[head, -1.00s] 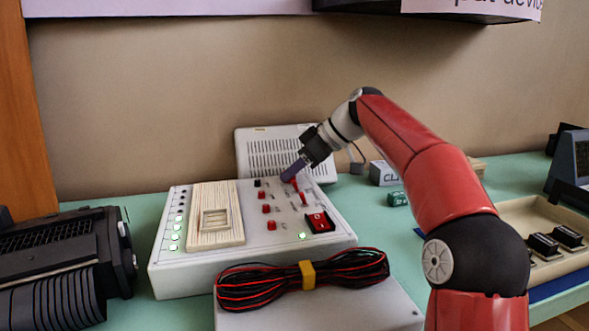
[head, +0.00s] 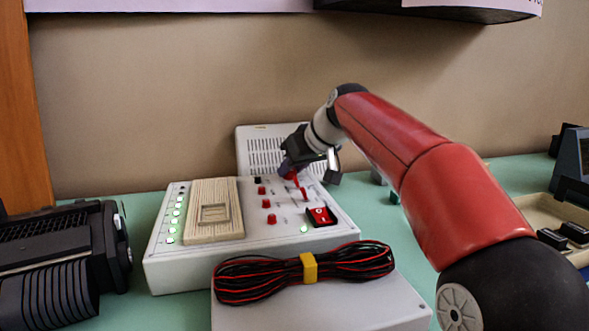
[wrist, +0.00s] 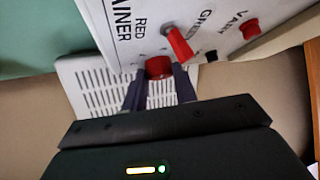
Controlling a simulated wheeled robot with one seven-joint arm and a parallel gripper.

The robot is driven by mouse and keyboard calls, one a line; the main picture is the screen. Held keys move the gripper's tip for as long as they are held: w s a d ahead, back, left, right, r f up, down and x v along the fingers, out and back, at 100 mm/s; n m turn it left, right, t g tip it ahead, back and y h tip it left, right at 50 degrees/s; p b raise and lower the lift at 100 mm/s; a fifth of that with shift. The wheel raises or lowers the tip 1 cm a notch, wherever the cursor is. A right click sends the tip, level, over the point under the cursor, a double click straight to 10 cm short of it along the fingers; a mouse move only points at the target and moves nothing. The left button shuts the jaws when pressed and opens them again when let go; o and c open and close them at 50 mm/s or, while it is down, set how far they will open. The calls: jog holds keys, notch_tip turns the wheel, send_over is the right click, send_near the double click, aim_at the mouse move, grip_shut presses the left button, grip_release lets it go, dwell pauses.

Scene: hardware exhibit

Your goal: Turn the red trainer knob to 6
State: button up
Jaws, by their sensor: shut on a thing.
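The trainer is a pale grey panel box (head: 340,231) on the bench, with red knobs, a wooden-look block, a column of green lights and a red rocker switch. In the wrist view, the knob by the word RED (wrist: 158,67) is a short red cylinder between my fingers. My gripper (wrist: 159,75) is shut on it; it also shows in the head view (head: 289,170) at the panel's back edge, tilted down. A longer red lever-shaped knob (wrist: 179,45) sits beside it by the GREEN label. The RED knob's scale and pointer cannot be read; my gripper hides the knob in the head view.
A white vented box (head: 258,146) stands just behind the panel. A red-and-black cable bundle (head: 245,274) lies on a grey box in front. A black ribbed device (head: 60,265) is at left, a beige tray (head: 520,206) at right.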

jog(key=shift+a+r+m+t+h, duration=0.1)
jog(key=shift+m+t+h, duration=0.5)
jog(key=shift+m, duration=0.4)
jog(key=o, duration=0.7)
jog(key=shift+s, duration=0.1)
jog(key=v, duration=0.7)
jog(key=shift+s+r+p, duration=0.15)
jog(key=shift+r+p, duration=0.15)
jog(key=shift+r, duration=0.05)
